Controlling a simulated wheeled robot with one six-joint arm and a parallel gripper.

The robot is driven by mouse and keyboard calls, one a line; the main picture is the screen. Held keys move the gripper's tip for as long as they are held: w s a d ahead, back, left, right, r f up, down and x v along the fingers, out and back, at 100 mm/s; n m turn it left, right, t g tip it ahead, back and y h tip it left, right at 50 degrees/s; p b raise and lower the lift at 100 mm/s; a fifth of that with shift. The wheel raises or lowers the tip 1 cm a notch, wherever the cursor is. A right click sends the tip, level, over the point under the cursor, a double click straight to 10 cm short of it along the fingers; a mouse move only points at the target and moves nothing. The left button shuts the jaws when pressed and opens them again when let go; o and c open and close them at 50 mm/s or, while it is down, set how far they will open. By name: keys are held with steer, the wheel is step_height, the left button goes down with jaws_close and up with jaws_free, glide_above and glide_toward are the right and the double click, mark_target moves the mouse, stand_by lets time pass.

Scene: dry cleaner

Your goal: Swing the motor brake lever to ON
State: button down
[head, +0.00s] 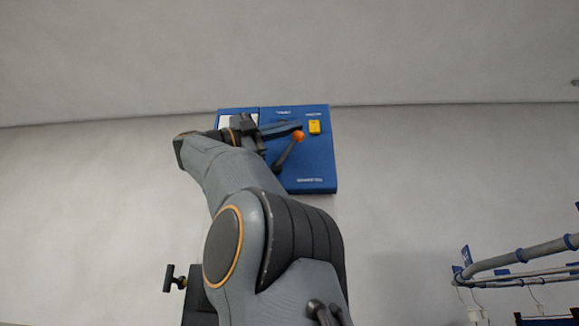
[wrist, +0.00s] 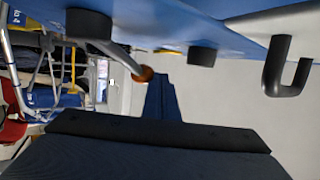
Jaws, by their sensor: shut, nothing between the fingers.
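The motor brake lever (head: 286,153) is on a blue wall panel (head: 318,160). It is a dark rod with an orange knob, and in the head view it slants up and right from its pivot. In the wrist view its grey rod runs from a black hub to the orange knob (wrist: 143,74). My gripper (head: 296,126) is shut and empty, its tips close to the knob at its upper left. In the wrist view the gripper fingers (wrist: 161,88) show just right of the knob; I cannot tell whether they touch it. My arm hides the panel's left part.
A yellow switch (head: 314,127) is right of the knob on the panel. Garment rails (head: 520,256) stand at the lower right. The wall right of the panel is clear.

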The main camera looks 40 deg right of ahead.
mark_target(300, 132)
steer(key=shift+s+d+f+m+y+p, duration=0.3)
steer(key=shift+s+y+p, duration=0.2)
steer(key=shift+y, duration=0.2)
stand_by(1.1)
steer(key=shift+s+d+f+m+t+y+p, duration=0.45)
steer(key=shift+d+f+t+y+p, duration=0.2)
steer(key=shift+y+p, duration=0.55)
stand_by(0.6)
steer(key=shift+s+d+f+m+t+y+p, duration=0.2)
steer(key=shift+s+d+f+t+y+p, duration=0.15)
steer(key=shift+y+p, duration=0.3)
steer(key=shift+s+d+f+m+t+y+p, duration=0.2)
steer(key=shift+f+t+y+p, duration=0.25)
steer(key=shift+p, duration=0.35)
stand_by(1.5)
steer(key=shift+s+d+f+t+y+p, duration=0.15)
steer(key=shift+s+f+t+y+p, duration=0.15)
steer(key=shift+f+y+p, duration=0.2)
stand_by(1.0)
